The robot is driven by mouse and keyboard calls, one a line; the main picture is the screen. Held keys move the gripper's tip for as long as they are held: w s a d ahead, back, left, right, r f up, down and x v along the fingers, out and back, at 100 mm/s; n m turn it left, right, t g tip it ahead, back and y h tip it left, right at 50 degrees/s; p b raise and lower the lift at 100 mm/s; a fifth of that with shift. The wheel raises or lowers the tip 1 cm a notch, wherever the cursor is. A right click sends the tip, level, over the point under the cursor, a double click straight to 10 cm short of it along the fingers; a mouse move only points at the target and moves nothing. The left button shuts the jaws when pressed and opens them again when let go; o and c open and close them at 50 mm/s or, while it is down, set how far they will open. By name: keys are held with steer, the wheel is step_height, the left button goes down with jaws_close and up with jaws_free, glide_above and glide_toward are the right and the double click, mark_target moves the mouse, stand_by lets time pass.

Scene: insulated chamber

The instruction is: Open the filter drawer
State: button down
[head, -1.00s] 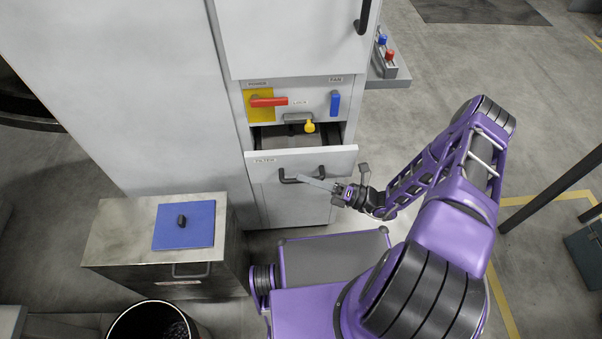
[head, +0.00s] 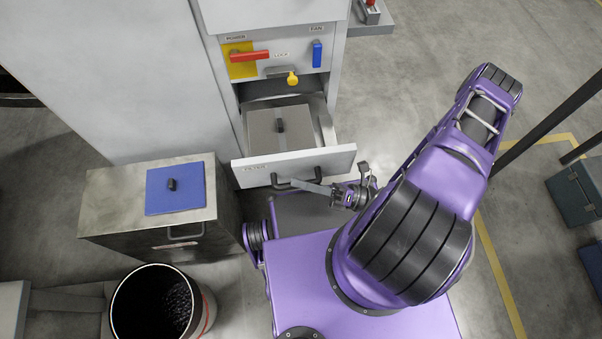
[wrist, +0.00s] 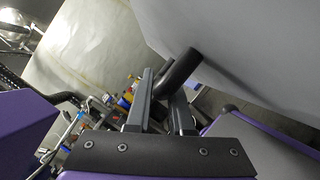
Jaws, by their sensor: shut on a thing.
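The filter drawer (head: 296,164) stands pulled well out of the white cabinet in the head view. A grey filter block (head: 277,130) with a dark knob lies inside it. The dark bar handle (head: 281,184) runs along the drawer's front, and it also shows in the wrist view (wrist: 178,72). My gripper (head: 318,187) is shut on the right part of the handle. In the wrist view my gripper's fingers (wrist: 160,105) lie on both sides of the dark bar, close to the white drawer front.
A red power switch (head: 249,56), a blue fan switch (head: 317,53) and a yellow latch (head: 292,78) sit above the drawer. My base is close below the drawer.

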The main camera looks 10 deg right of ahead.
stand_by(0.3)
steer(key=c, duration=0.8)
jaws_free()
steer(key=shift+d, duration=0.1)
steer(key=b+v, duration=0.2)
steer(key=v, duration=1.5)
steer(key=shift+d, duration=0.15)
steer(key=shift+f, duration=0.1)
